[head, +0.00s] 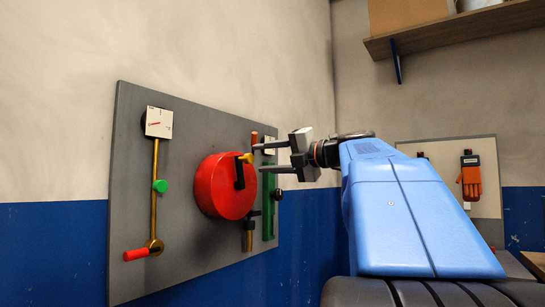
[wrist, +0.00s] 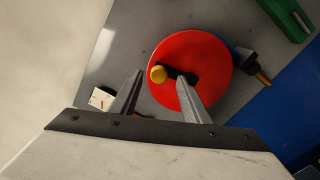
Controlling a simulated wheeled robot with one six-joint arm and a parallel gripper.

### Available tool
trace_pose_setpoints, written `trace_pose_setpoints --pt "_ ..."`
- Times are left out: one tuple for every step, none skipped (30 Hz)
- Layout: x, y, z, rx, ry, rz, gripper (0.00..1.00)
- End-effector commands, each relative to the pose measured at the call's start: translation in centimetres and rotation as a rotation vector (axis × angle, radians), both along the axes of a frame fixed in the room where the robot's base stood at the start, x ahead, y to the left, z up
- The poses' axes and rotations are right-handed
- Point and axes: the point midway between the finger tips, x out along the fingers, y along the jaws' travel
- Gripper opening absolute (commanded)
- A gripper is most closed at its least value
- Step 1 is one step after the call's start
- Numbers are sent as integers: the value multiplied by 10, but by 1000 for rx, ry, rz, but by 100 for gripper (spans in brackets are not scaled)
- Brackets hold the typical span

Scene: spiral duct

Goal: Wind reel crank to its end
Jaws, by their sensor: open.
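The red reel (head: 226,187) is mounted on a grey panel on the wall. Its black crank arm (head: 239,172) points up, with a yellow knob (head: 248,157) at its upper end. In the wrist view the reel (wrist: 200,58) lies ahead of the fingers and the yellow knob (wrist: 158,74) shows near its left side. My gripper (head: 262,157) is open, its fingers pointing left toward the reel's upper right. In the wrist view the knob appears between the two fingertips (wrist: 160,75) of my gripper; I cannot tell whether either finger touches it.
The grey panel (head: 130,200) also bears a brass rod with a green slider (head: 160,186) and a red-handled lever (head: 136,254) at left. A green bracket (head: 268,215) stands close right of the reel. A shelf (head: 450,32) hangs at upper right.

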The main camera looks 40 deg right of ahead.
Motion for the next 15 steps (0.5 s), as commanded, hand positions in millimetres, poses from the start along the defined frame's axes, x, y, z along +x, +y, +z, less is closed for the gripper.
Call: trace_pose_setpoints --pt "-6 -2 0 -1 -1 -4 43" --pt "-9 -3 0 -1 -1 -4 43" --pt "-13 -5 1 -1 -1 -4 43" --pt "-16 -6 1 -1 -1 -4 43" --pt "-19 -7 1 0 -2 -4 43" --pt "-23 -9 1 -1 -1 -4 43" --pt "-26 -9 1 -1 -1 -4 43" --pt "-29 -10 0 -1 -1 -4 43" --pt "-34 -12 0 -1 -1 -4 43" --pt "-36 -13 0 -1 -1 -4 43" --pt "-39 -14 0 0 0 -4 43" --pt "-43 -15 0 0 -1 -4 43" --pt "-46 -16 0 0 -1 -4 43" --pt "-49 -17 0 0 -1 -4 43" --pt "-53 -18 0 0 -1 -4 43"
